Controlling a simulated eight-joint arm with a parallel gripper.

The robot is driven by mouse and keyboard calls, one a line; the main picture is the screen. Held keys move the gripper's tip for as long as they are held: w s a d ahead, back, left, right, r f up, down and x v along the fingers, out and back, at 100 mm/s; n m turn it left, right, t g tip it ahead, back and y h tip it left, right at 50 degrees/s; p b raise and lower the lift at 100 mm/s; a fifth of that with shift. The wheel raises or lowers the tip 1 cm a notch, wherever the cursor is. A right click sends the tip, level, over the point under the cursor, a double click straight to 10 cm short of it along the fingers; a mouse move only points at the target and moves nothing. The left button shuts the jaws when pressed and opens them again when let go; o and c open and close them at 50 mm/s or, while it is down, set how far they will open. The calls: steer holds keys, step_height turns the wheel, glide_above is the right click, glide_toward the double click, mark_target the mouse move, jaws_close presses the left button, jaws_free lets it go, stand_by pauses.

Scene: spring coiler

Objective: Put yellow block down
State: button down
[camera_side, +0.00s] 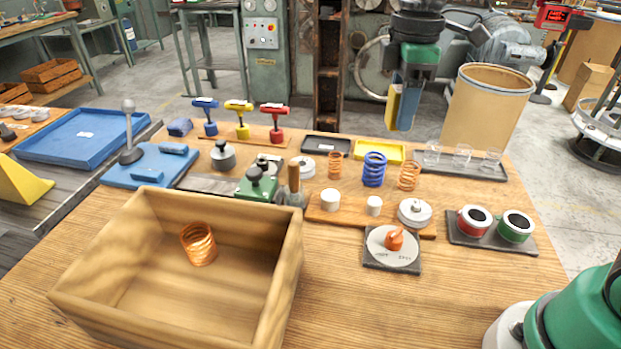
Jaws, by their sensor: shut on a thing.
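My gripper (402,112) hangs in the air at the upper right, above the back of the wooden bench. It is shut on the yellow block (393,104), which shows as a narrow upright yellow face beside a blue finger. The far side of the block is hidden. A shallow yellow tray (398,153) lies on the bench below my gripper, with a clear gap between them.
A black tray (322,143) lies left of the yellow tray. Orange and blue springs (374,169) stand in front, and a tray of glass jars (470,168) is to the right. A large cardboard drum (487,105) stands close behind. A wooden box (120,245) holds a copper spring.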

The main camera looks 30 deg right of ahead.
steer(key=s+a+n, duration=0.3)
steer(key=a, duration=0.5)
steer(key=n, duration=0.3)
glide_above(344, 328)
step_height(344, 328, down, 20)
steer(key=shift+f, duration=0.1)
steer(key=c, duration=0.9)
jaws_free()
steer(key=shift+f, duration=0.15)
steer(key=o, duration=0.4)
steer(key=shift+o, duration=0.2)
